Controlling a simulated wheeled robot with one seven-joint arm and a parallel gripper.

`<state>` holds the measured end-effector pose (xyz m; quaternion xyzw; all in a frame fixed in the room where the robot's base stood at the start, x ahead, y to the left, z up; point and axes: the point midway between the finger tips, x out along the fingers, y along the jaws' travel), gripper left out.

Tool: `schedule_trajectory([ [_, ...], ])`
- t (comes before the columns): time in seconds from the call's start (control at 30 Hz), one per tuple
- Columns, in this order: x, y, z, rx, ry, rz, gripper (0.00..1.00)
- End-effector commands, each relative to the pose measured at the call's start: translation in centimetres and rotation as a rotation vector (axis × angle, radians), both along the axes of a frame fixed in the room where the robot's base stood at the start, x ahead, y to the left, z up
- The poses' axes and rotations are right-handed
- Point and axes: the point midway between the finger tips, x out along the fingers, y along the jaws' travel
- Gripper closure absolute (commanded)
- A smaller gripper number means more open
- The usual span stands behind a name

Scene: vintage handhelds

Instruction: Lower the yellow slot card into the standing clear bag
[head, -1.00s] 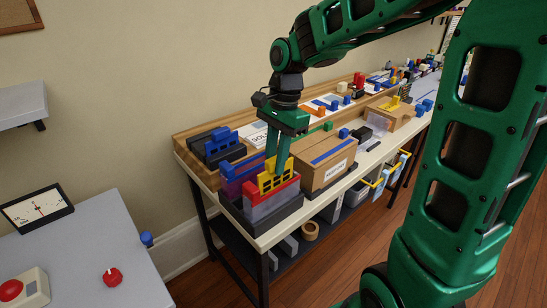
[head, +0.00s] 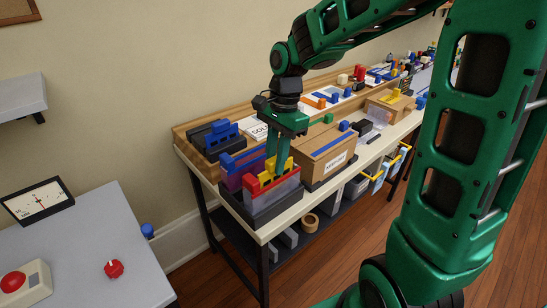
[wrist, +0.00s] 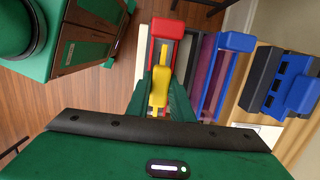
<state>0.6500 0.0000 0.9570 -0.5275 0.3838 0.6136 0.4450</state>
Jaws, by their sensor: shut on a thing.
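The yellow slot card (head: 266,180) is clasped between the fingers of my gripper (head: 277,166). It is upright, with its lower part down between the red ends of a clear greyish bag (head: 273,198). The bag stands in a dark tray (head: 258,222) at the table's near end. In the wrist view the yellow card (wrist: 160,84) lies between my fingers (wrist: 160,98), in line with the bag's red end (wrist: 166,29). The card's lower edge is hard to make out, and its depth in the bag cannot be told exactly.
A purple-tinted bag with blue ends (head: 228,167) stands right behind. A dark holder with a blue piece (head: 220,137) is farther back. A cardboard box (head: 322,150) stands close on the right. A grey side table (head: 80,255) is at the lower left.

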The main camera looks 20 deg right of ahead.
Motion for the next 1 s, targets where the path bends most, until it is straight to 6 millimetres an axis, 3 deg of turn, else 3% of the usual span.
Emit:
schedule_trajectory([
  [0.67,0.0,0.0,-1.7,0.0,0.001,0.001,0.94],
  [0.7,0.0,0.0,-1.7,0.0,0.0,0.001,0.75],
  [0.77,0.0,0.0,-1.7,0.0,0.0,0.001,0.61],
  [1.0,0.0,0.0,-1.7,0.0,0.0,0.001,0.58],
])
